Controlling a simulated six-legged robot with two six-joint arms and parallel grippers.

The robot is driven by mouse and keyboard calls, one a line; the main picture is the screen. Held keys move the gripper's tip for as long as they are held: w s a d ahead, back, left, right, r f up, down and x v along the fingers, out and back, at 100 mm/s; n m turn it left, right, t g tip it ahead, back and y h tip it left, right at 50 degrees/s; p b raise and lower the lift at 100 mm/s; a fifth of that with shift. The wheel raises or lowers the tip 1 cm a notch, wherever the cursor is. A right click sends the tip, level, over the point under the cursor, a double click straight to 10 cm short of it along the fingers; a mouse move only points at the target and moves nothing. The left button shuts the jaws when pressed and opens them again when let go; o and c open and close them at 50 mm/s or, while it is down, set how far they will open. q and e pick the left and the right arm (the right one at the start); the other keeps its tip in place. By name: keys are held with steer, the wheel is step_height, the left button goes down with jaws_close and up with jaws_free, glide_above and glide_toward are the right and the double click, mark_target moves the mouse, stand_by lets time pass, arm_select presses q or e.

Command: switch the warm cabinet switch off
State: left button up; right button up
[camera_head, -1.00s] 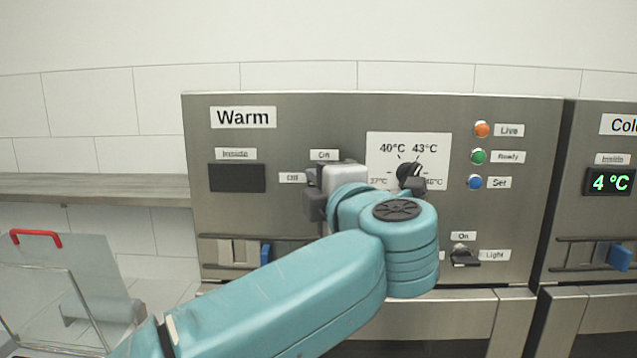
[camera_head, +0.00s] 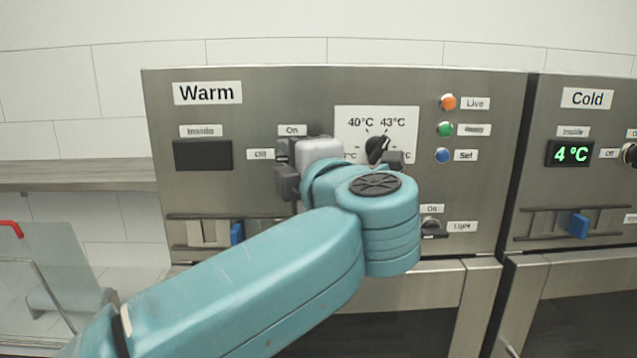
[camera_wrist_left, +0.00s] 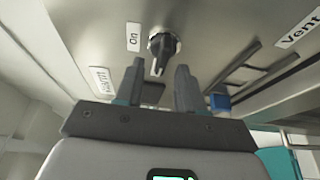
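The warm cabinet (camera_head: 480,200) is a steel panel with a "Warm" label (camera_head: 207,93). In the head view my left gripper (camera_head: 287,163) is at its control area, and its grey body and teal wrist hide most of the switch beside the "On" (camera_head: 292,130) and "Off" (camera_head: 261,154) labels. In the left wrist view the switch is a dark knob (camera_wrist_left: 162,45) beside an "On" label (camera_wrist_left: 133,37). My left gripper (camera_wrist_left: 158,80) is open there, with the knob showing in the gap between its fingers. I cannot tell whether they touch it. My right gripper is not in view.
A temperature dial (camera_head: 376,148) is close to the right of my gripper. A light switch (camera_head: 430,228) is below right. A blue-handled vent slider (camera_head: 236,233) is below left. The cold cabinet (camera_head: 520,190) stands at the right. A clear bin with a red handle (camera_head: 10,229) is at far left.

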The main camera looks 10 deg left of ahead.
arm_select(q)
steer(key=b+v, duration=0.2)
steer(key=v, duration=1.2)
steer(key=shift+d+b, duration=0.2)
steer(key=shift+b, duration=0.15)
steer(key=shift+w, duration=0.15)
